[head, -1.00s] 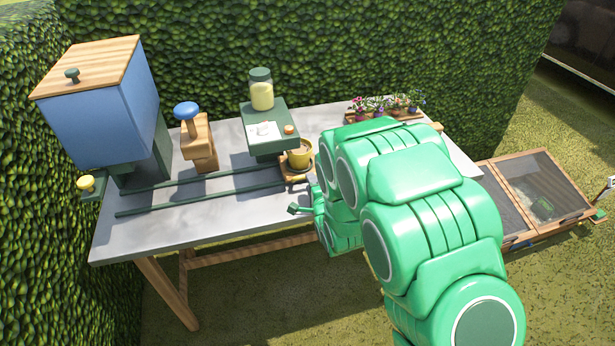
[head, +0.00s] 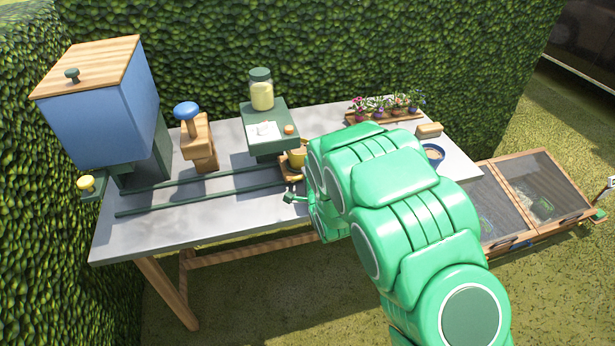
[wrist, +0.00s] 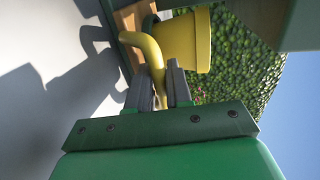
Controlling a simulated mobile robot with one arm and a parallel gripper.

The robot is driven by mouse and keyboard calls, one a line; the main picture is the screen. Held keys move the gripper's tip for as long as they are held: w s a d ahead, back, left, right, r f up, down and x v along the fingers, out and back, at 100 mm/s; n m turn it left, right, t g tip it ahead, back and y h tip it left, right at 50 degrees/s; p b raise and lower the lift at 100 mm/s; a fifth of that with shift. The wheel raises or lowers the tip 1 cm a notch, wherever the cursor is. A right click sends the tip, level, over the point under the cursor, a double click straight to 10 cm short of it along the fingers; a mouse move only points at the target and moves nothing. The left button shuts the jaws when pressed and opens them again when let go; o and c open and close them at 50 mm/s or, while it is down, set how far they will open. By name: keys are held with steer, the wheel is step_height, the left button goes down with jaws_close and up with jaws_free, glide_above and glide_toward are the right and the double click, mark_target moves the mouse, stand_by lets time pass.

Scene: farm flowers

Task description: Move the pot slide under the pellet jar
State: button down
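The pot slide (head: 289,174) is a small wooden tray at the right end of two dark rails. It carries a yellow pot (head: 296,159), which also shows in the wrist view (wrist: 186,42). Its curved yellow handle (wrist: 148,46) runs between my gripper's two grey fingers (wrist: 160,82), which sit close on both sides of it. In the head view my arm hides the handle and part of the pot and slide. The pellet jar (head: 262,93), pale yellow with a green lid, stands on a green housing (head: 266,148) just left of and behind the pot.
The rails (head: 200,190) run left along the grey table (head: 240,212) towards a blue hopper (head: 100,115). A wooden block with a blue knob (head: 187,111) stands behind the rails. Small potted flowers (head: 397,104), a brush-like block (head: 429,130) and a bowl (head: 433,152) are at the right.

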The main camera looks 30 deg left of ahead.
steer(key=shift+s, duration=0.1)
steer(key=shift+s+a, duration=3)
steer(key=shift+a, duration=0.1)
steer(key=c, duration=1.2)
jaws_free()
steer(key=shift+d, duration=0.1)
steer(key=shift+v, duration=3.9)
